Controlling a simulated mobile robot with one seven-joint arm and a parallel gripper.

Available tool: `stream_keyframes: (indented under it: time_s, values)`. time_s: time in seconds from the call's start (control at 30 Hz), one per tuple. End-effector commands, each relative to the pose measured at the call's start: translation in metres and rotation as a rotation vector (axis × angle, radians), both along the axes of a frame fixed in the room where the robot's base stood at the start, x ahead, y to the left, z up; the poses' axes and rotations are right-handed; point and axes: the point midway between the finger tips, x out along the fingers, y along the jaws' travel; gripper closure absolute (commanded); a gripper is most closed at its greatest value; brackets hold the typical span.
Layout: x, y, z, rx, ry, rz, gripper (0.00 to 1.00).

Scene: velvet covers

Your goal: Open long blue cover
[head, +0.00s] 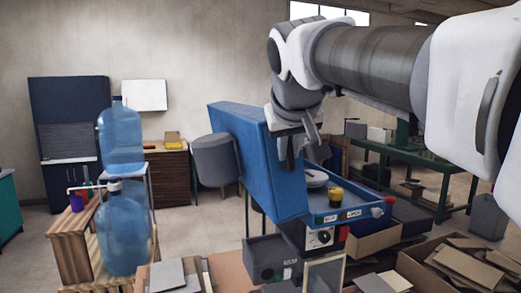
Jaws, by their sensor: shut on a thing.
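The long blue cover (252,160) stands raised and steeply tilted above a blue machine (345,215) in the middle of the head view. My gripper (292,158) reaches down from the upper right to the cover's upper right edge. It is shut on the cover there; the exact contact is partly hidden by the fingers. Right of the cover, a round metal plate (315,179) and a yellow-and-black knob (335,196) show on the machine's uncovered top.
Large blue water bottles (121,135) stand at the left. Cardboard boxes (470,265) with flat pieces fill the front right. A grey bin (214,158) is behind the cover. A green workbench (420,160) stands at the back right. Bare floor shows at the left.

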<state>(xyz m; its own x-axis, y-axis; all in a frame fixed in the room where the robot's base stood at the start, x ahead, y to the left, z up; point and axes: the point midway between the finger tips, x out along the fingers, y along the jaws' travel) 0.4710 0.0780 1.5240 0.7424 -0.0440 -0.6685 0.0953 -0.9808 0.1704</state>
Motion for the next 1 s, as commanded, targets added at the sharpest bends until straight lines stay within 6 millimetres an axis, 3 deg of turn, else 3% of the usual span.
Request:
stream_keyframes:
  time_s: [0.27,0.3,0.37,1.0]
  values:
    - [0.0004,-0.0005,0.0013,0.000,-0.004,-0.001,1.00]
    - [0.0004,-0.0006,0.0013,0.000,-0.003,-0.001,0.79]
    - [0.0004,-0.0007,0.0012,0.000,-0.003,-0.001,0.70]
    - [0.0000,-0.0021,0.0083,0.000,-0.001,-0.002,0.70]
